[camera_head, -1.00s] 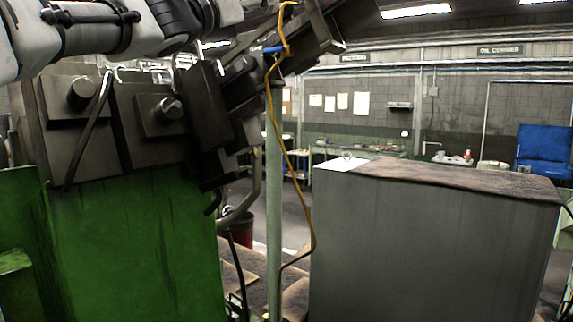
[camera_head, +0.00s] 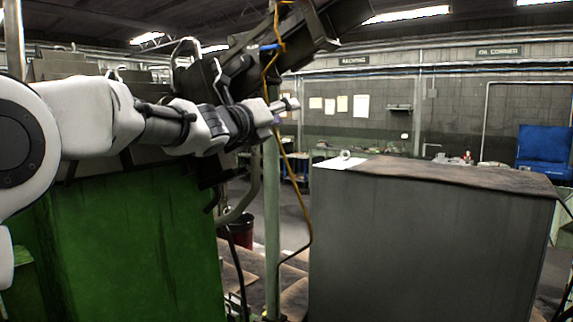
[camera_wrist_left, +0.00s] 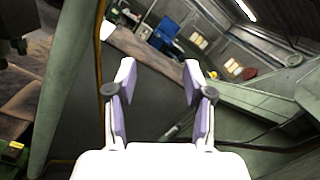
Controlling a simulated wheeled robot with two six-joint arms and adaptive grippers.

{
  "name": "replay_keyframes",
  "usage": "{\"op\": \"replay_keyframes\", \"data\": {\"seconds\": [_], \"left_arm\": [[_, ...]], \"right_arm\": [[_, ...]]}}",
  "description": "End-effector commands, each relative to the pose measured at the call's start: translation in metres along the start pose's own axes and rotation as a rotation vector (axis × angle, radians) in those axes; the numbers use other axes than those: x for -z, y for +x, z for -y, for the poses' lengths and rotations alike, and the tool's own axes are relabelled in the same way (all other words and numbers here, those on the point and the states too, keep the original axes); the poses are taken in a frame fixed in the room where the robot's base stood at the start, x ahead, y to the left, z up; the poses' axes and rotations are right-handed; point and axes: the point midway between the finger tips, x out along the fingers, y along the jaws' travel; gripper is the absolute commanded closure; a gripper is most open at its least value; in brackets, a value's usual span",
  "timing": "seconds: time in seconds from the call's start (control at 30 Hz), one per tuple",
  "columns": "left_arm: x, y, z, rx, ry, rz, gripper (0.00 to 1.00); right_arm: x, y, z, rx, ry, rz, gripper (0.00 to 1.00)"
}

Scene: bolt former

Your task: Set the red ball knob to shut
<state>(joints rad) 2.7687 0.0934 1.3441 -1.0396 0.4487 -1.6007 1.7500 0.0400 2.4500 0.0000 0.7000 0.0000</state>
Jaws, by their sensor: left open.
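My left gripper (camera_head: 287,105) reaches in from the left, in front of the dark machine head and beside the yellow cable. In the left wrist view, its two fingers (camera_wrist_left: 158,75) are spread apart with nothing between them. A small red rounded thing (camera_wrist_left: 249,73) shows in the left wrist view, right of the fingers and above a pale green machine part. It may be the red ball knob, but it is too small to be sure. I see no clear red knob in the head view. My right gripper is in neither view.
A green machine body (camera_head: 130,245) stands at the left under my arm. A yellow cable (camera_head: 290,175) hangs beside a thin green post (camera_head: 272,220). A large grey cabinet (camera_head: 430,245) fills the right. A narrow gap lies between the post and the cabinet.

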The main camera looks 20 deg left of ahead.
Motion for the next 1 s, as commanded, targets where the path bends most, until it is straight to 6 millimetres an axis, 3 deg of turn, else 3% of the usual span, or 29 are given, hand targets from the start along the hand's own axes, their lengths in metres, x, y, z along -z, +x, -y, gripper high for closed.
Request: {"op": "replay_keyframes", "data": {"seconds": [0.2,0.4,0.57,0.87,0.93,1.0], "left_arm": [[0.045,0.007,-0.033,-0.039,-0.129,-0.049,0.48],[0.076,0.009,-0.055,-0.072,-0.229,-0.081,0.48],[0.088,0.01,-0.063,-0.085,-0.268,-0.091,0.48],[0.089,0.01,-0.064,-0.086,-0.272,-0.092,0.48],[0.095,0.011,-0.07,-0.093,-0.275,-0.1,0.48],[0.115,0.016,-0.085,-0.114,-0.285,-0.123,0.48]], "right_arm": [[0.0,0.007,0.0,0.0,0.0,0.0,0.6],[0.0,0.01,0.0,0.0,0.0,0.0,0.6],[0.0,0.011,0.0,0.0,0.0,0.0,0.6],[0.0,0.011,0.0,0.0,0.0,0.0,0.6],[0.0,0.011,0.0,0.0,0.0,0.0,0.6],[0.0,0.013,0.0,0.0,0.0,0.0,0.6]]}}
